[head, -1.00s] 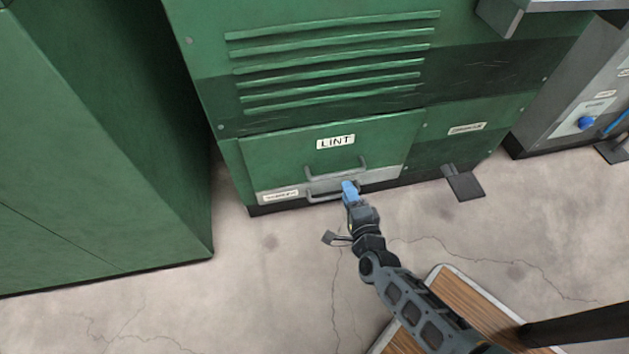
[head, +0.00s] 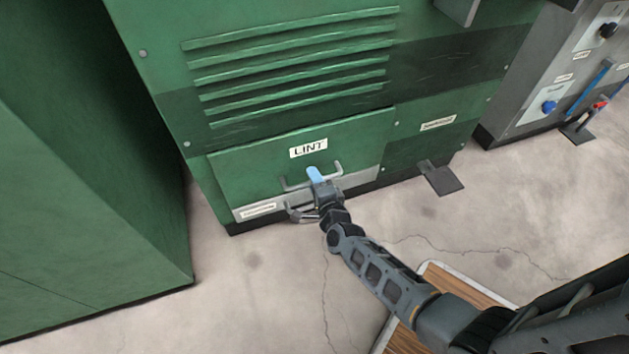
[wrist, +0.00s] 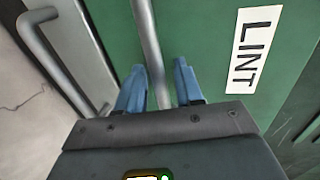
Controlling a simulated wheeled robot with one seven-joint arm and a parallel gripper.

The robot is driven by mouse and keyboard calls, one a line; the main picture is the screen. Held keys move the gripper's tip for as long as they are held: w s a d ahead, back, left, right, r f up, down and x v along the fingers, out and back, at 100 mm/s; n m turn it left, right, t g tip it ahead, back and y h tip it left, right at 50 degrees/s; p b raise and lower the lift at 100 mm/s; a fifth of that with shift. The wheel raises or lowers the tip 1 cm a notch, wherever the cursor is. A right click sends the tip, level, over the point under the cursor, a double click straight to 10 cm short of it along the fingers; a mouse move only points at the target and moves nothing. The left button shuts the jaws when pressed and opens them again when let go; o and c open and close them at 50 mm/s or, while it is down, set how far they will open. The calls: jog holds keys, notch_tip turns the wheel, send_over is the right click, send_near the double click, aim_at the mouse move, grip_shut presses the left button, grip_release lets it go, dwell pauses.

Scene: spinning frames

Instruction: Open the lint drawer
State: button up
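The lint drawer (head: 240,171) is a green panel with a white LINT label (head: 308,149), low on the green machine. It looks closed. Its grey bar handle (head: 296,184) runs across the panel below the label. My gripper (head: 314,174) is at this handle. In the wrist view, my two blue fingers (wrist: 159,85) stand apart, with the upper handle bar (wrist: 147,40) between them or just beyond them. A gap shows between bar and fingers, nearer the left finger. A second, lower handle (wrist: 55,55) is on the grey strip, to the left in the wrist view.
A black foot pedal (head: 440,178) sticks out at the machine's base on the right. A tall green cabinet (head: 90,180) stands at left. A wooden board (head: 455,285) lies near my arm. The floor (head: 270,290) before the drawer is clear.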

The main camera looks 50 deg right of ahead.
jog(key=shift+c, duration=0.2)
grip_shut()
dwell(0.3)
jog(key=f+p+v, duration=0.1)
jog(key=f+v, duration=0.1)
jog(key=v, duration=1)
jog(key=s+f+p+v, duration=0.1)
jog(key=f+v, duration=0.2)
jog(key=v, duration=0.9)
jog(key=shift+s+a, duration=0.15)
jog(key=shift+a, duration=0.25)
jog(key=shift+o, duration=0.2)
grip_release()
jog(key=shift+r, duration=0.1)
jog(key=p+v, duration=0.1)
jog(key=v, duration=0.6)
jog(key=shift+s+a, duration=0.25)
